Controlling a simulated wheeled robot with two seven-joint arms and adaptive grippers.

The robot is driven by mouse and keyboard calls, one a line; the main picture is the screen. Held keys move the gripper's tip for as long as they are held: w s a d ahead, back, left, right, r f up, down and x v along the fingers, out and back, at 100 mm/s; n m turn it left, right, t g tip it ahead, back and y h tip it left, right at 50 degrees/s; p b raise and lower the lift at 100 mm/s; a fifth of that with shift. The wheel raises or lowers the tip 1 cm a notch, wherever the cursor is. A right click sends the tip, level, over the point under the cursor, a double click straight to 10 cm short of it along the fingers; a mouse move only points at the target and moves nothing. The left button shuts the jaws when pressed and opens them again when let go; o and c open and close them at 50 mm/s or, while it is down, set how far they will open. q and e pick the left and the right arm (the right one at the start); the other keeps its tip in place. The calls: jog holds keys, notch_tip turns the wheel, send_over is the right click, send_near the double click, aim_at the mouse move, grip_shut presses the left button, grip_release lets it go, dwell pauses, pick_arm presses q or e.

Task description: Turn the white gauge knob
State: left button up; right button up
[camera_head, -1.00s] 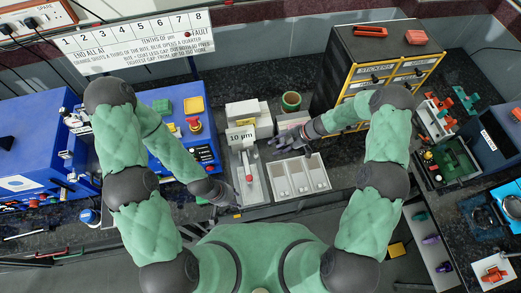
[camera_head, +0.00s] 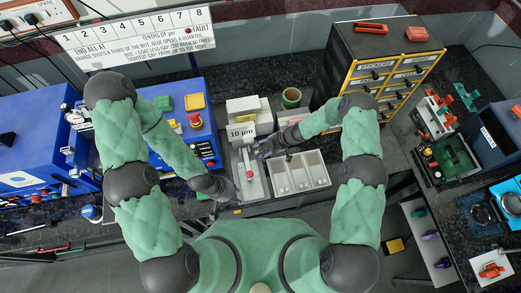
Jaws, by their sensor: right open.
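The white gauge (camera_head: 242,132), with a "10 µm" display, stands at the table's middle above a pale grey base plate (camera_head: 256,186) with a red-topped part (camera_head: 249,174). I cannot make out its knob clearly at this size. My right gripper (camera_head: 262,148) is open, just right of and below the gauge display. Whether it touches the gauge is unclear. My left gripper (camera_head: 236,203) is low, at the lower left edge of the base plate; its fingers are too small and dark to read.
A white tray with three compartments (camera_head: 328,182) lies right of the gauge. A yellow-edged drawer cabinet (camera_head: 378,68) is at the back right. Blue machines with a red button (camera_head: 195,119) stand at the left.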

grip_shut()
jog(key=shift+s+m+t, duration=0.2)
jog(key=shift+m+t, duration=0.1)
jog(key=shift+m, duration=0.2)
jog(key=shift+s+m+t+b, duration=0.1)
jog(key=shift+m+t+b, duration=0.3)
jog(key=shift+s+a+f+m+t+h+b, duration=0.1)
jog(key=shift+s+m+t+h+b, duration=0.15)
jog(key=shift+m+t+b, duration=0.55)
jog(key=shift+s+a+m+t+h+b, duration=0.1)
jog(key=shift+m+t+h+b, duration=0.3)
jog(key=shift+m, duration=0.7)
jog(key=shift+t, duration=0.3)
